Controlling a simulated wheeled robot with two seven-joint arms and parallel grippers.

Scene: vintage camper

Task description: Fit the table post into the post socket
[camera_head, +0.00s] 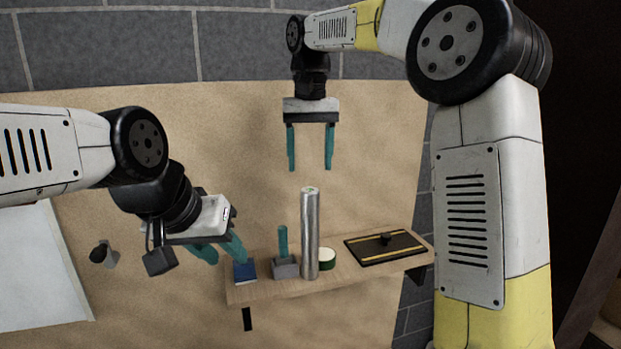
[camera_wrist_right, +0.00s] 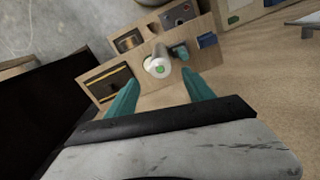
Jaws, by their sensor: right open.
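The table post (camera_head: 310,235) is a silver metal cylinder standing upright on a narrow wooden board. Its top end (camera_wrist_right: 159,68) carries a green mark in the right wrist view. My right gripper (camera_head: 310,168) is open and empty, pointing down just above the post in the head view, its teal fingers apart. In the right wrist view the post lies between and beyond the fingertips (camera_wrist_right: 160,82). My left gripper (camera_head: 228,262) appears open, with its fingers apart, near the board's left end. I cannot clearly identify the post socket.
The board (camera_head: 345,275) also holds a blue block (camera_head: 244,271), a grey block with a teal upright (camera_head: 284,266), a round pale-topped tin (camera_head: 328,258) and a black plate with yellow stripes (camera_head: 385,248). A small dark-and-grey piece (camera_head: 104,254) lies at the left on the tan surface.

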